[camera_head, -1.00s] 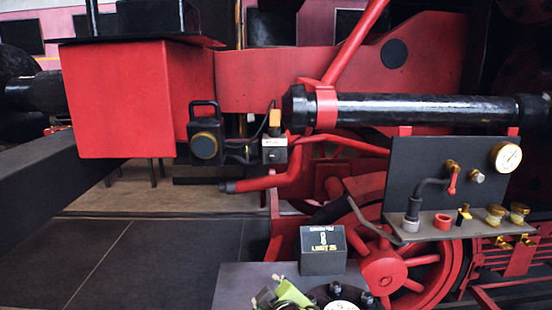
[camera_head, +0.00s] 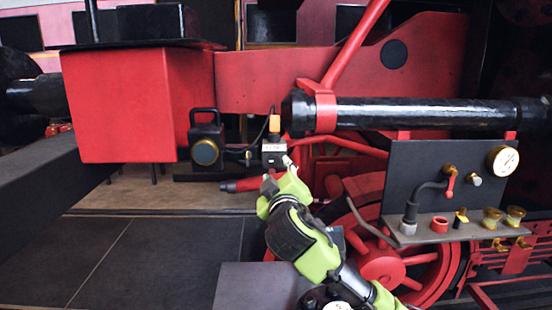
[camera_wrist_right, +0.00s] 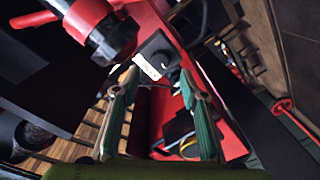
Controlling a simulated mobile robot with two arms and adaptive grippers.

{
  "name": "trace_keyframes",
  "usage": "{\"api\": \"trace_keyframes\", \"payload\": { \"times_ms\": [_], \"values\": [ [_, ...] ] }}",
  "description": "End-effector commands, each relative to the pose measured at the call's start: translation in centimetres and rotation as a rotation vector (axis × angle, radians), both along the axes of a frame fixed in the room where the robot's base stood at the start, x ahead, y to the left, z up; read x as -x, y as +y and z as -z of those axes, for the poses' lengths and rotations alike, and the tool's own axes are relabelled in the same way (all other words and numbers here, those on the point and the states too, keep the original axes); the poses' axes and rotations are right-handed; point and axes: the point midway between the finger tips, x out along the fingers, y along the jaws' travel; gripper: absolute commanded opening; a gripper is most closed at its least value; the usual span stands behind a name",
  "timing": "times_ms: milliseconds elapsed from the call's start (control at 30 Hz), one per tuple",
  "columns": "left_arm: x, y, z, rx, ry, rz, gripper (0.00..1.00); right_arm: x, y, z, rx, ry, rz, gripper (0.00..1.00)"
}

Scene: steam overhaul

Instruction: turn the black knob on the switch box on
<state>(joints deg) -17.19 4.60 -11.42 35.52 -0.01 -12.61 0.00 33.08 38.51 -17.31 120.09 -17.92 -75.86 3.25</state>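The switch box (camera_head: 274,153) is a small grey box with a pale label, between the black lantern and the large black pipe in the head view. In the right wrist view, the switch box (camera_wrist_right: 156,48) shows a dark face, a white label and what looks like the round black knob (camera_wrist_right: 165,61). My right gripper (camera_head: 288,168) is just below the box in the head view. Its green-padded fingers (camera_wrist_right: 157,92) are apart and empty, with the box beyond them in the wrist view. My left gripper is not in view.
A red strut (camera_head: 352,45) and the black pipe (camera_head: 420,109) are to the right. A gauge panel (camera_head: 420,165) with fittings is farther right. The floor at left is clear.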

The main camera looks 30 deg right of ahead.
Motion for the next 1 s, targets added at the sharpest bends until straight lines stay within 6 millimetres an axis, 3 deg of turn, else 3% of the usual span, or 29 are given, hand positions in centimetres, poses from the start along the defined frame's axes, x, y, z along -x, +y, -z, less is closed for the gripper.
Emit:
{"api": "trace_keyframes", "payload": {
  "times_ms": [33,300,767,933,1000],
  "values": [
    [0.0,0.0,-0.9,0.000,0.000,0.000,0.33,-0.9,-0.6,-0.4,0.000,0.003,0.003,0.40],
    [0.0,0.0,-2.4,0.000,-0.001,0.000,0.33,-4.2,-2.4,-0.2,-0.002,0.001,0.001,0.40],
    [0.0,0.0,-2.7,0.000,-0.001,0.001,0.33,-5.2,-3.0,0.1,-0.001,0.000,0.000,0.40],
    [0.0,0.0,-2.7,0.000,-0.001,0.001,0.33,-5.2,-2.9,0.0,-0.001,0.000,0.000,0.01],
    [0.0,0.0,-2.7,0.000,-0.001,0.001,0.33,-5.2,-2.9,0.0,-0.001,0.000,0.000,0.01]
  ]
}}
